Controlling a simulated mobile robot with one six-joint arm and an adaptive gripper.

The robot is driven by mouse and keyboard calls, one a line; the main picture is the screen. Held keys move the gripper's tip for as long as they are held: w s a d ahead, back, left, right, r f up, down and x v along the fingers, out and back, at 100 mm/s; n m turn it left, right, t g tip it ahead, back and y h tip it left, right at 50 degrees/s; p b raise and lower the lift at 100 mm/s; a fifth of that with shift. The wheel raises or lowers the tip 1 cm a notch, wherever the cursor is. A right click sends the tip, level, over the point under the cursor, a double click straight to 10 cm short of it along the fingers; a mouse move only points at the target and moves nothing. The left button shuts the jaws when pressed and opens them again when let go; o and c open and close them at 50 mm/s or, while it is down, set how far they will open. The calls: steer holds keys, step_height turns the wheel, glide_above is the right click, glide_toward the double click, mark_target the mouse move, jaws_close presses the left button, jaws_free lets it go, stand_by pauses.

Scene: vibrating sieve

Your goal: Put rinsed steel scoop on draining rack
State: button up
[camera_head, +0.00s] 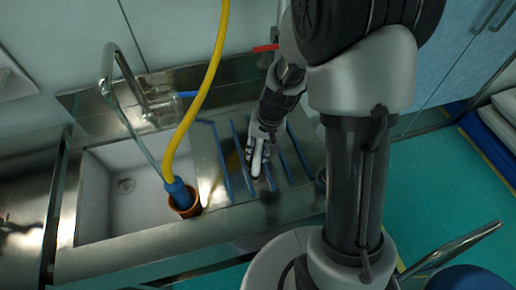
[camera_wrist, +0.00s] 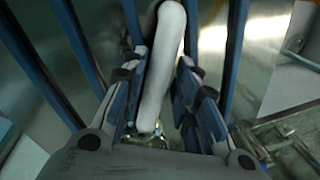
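The steel scoop shows mainly as a smooth pale handle (camera_wrist: 162,65) between the fingers of my gripper (camera_wrist: 160,68) in the wrist view. A small shiny metal part shows close to my palm; the scoop's bowl cannot be made out. The fingers are closed in on both sides of the handle. In the head view, my gripper (camera_head: 262,135) points down over the draining rack, with the pale handle (camera_head: 257,157) at its tip. The draining rack's blue bars (camera_head: 222,160) run on both sides of the gripper. Whether the scoop touches the rack cannot be told.
A sink basin (camera_head: 125,190) lies left of the rack. A yellow hose (camera_head: 200,95) hangs between them, its blue end in an orange-brown ring (camera_head: 187,207). A bent metal tap (camera_head: 120,85) stands behind the basin. A red handle (camera_head: 266,48) shows behind my arm.

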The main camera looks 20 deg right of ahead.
steer(key=shift+o, duration=0.8)
steer(key=shift+r+p, duration=0.3)
steer(key=s+r+n+t+p, duration=0.15)
steer(key=s+r, duration=0.25)
steer(key=r, duration=0.7)
steer(key=s+r+n+p, duration=0.1)
steer(key=s+r+p, duration=0.25)
steer(key=r, duration=0.75)
steer(key=s+r+n+t+h+b, duration=0.1)
steer(key=s+r, duration=0.4)
steer(key=s, duration=0.6)
steer(key=shift+s+d+r+n+t+h, duration=0.15)
steer(key=shift+d+n+t+h, duration=0.15)
steer(key=shift+n+t+h, duration=0.3)
steer(key=shift+c, duration=0.2)
